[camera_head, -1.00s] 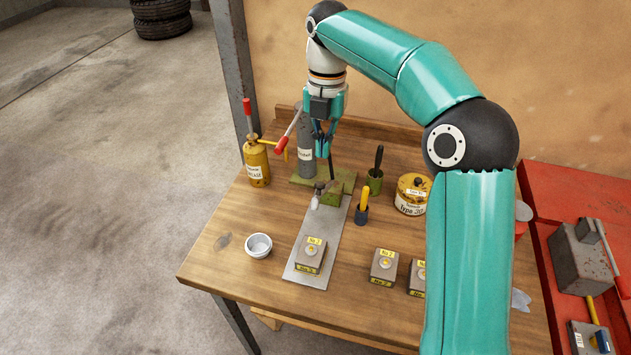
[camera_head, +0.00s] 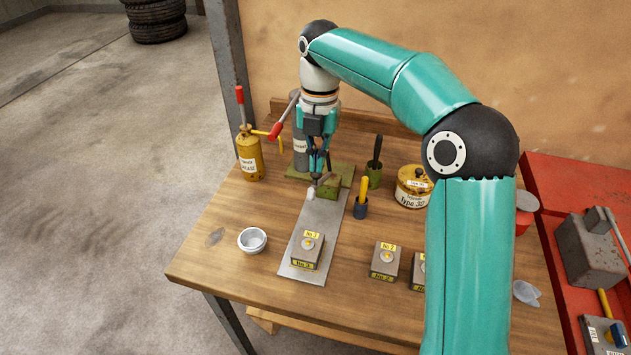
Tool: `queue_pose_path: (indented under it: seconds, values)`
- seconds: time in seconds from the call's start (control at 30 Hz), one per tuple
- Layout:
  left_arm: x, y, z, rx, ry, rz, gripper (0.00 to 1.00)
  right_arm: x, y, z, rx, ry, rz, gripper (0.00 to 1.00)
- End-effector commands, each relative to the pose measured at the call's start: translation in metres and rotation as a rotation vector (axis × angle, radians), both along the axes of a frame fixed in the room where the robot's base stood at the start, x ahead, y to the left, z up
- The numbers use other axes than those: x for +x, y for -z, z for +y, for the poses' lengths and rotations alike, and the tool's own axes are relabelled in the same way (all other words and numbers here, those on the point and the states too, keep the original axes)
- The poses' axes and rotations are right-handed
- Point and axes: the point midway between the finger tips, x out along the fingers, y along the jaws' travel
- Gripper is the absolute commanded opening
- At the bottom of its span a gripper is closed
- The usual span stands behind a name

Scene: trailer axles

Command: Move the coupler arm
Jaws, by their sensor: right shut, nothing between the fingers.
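My right gripper (camera_head: 317,170) is shut and empty. It points down, its tips just above or at a small pale-tipped part (camera_head: 311,194) beside a green block (camera_head: 327,190); I cannot tell whether they touch. The block sits on a green base plate (camera_head: 341,171). I cannot tell for sure which part is the coupler arm. My left gripper is not in view.
A yellow grease can (camera_head: 249,158) stands at the left.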

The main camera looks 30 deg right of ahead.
Motion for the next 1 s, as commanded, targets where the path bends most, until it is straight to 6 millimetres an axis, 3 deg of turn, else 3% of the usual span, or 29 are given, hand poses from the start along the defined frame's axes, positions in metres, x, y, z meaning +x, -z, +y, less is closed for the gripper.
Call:
queue_pose_path:
  seconds: [0.43,0.8,1.0]
  values:
    - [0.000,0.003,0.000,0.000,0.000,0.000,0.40,0.000,0.003,0.000,-0.001,0.000,0.000,0.00]
    - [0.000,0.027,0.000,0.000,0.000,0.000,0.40,0.000,0.041,0.000,-0.001,0.001,0.001,0.00]
    - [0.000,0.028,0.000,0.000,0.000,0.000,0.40,0.000,0.046,-0.001,-0.001,0.001,-0.001,0.00]
